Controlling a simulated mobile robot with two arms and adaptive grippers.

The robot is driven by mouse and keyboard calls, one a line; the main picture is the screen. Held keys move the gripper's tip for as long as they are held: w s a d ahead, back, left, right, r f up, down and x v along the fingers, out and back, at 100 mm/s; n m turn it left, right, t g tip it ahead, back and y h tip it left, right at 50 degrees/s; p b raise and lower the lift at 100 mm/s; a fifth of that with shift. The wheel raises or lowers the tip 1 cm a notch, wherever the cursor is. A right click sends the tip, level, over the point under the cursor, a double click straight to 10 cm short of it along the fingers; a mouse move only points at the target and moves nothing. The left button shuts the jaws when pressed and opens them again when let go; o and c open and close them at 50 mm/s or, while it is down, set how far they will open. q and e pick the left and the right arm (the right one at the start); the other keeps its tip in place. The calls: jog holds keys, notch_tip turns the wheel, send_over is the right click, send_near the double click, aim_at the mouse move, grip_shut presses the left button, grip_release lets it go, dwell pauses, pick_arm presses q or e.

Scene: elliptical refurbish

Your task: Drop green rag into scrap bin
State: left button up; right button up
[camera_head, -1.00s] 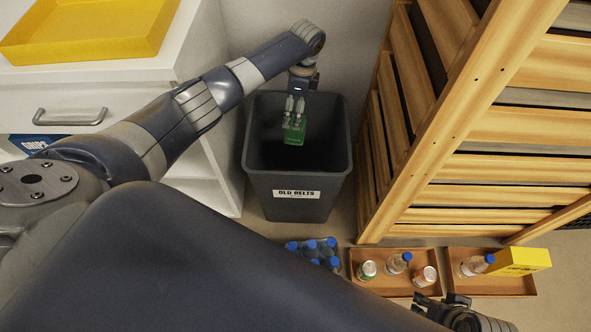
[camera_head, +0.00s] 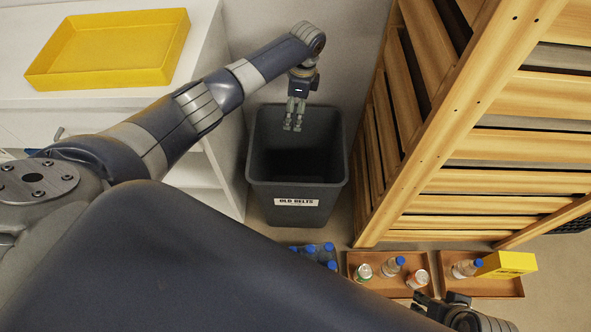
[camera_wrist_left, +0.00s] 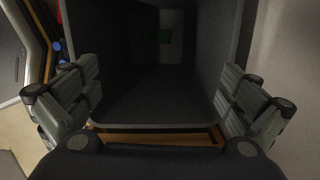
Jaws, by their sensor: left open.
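A dark grey bin (camera_head: 298,188) labelled "OLD BELTS" stands on the floor in the middle of the head view. My left gripper (camera_head: 293,124) is over its opening, pointing down, with nothing between its fingers. In the left wrist view the fingers of this gripper (camera_wrist_left: 158,105) are spread wide apart. The rag is not visible in the head view. My right gripper (camera_head: 443,305) is partly visible at the bottom right, and its opening is unclear.
A wooden slatted rack (camera_head: 450,130) stands close to the right of the bin. A white cabinet (camera_head: 215,130) with a yellow tray (camera_head: 110,45) is on the left. Blue-capped bottles (camera_head: 318,254) and brown trays (camera_head: 365,285) with bottles and cans lie in front of the bin.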

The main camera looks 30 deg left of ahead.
pick_arm(q)
jog(key=s+d+r+n+p, duration=0.4)
jog(key=s+r+p, duration=0.4)
jog(key=r, duration=0.1)
jog(key=s+d+r+n+p, duration=0.4)
jog(key=s+r+p, duration=0.4)
jog(key=r, duration=0.2)
jog(key=shift+s+d+n+g+h+p, duration=0.15)
jog(key=shift+n+g+h+p, duration=0.25)
jog(key=shift+n, duration=0.4)
